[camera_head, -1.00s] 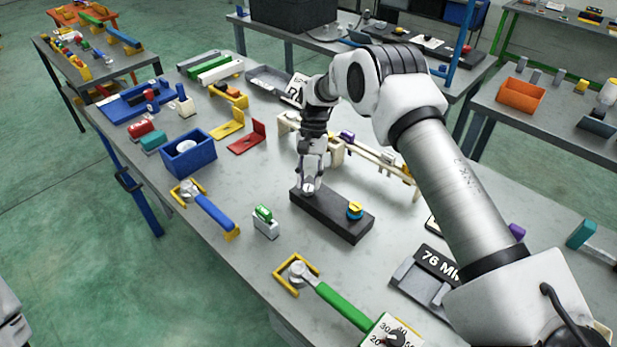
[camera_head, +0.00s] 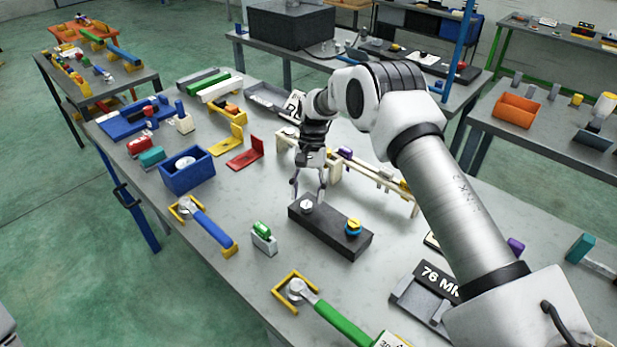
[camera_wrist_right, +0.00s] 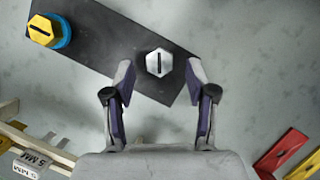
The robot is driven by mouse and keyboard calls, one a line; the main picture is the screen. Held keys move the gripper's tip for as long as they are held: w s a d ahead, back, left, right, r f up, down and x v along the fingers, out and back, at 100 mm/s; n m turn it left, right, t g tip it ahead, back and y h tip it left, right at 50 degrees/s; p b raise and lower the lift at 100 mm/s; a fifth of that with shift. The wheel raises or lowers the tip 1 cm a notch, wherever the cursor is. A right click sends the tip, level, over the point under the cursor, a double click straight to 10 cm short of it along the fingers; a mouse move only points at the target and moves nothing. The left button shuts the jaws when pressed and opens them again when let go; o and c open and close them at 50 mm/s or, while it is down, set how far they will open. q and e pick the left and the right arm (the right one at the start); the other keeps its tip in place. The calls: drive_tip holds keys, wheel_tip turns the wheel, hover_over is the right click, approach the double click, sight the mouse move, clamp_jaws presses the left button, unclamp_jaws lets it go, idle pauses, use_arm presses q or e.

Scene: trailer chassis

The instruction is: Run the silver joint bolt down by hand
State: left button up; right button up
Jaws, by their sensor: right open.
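The silver joint bolt (camera_head: 306,206), a hex head with a dark slot, stands at the left end of a black block (camera_head: 335,236) on the grey table. In the right wrist view the bolt (camera_wrist_right: 158,63) shows between and just beyond the fingertips. A yellow hex bolt with a blue collar (camera_head: 353,228) stands at the block's other end; it also shows in the right wrist view (camera_wrist_right: 45,30). My right gripper (camera_head: 308,193) is open above and just behind the silver bolt, with its fingers spread and nothing between them. My left gripper is not in view.
A green-handled wrench (camera_head: 335,318) and a blue-handled wrench (camera_head: 210,216) lie in front. A small holder with a green piece (camera_head: 263,238) stands left of the block. A cream rack (camera_head: 370,175) stands behind it. The table just around the block is mostly clear.

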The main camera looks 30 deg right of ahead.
drive_tip(key=v, duration=1.1)
drive_tip(key=shift+r, duration=0.15)
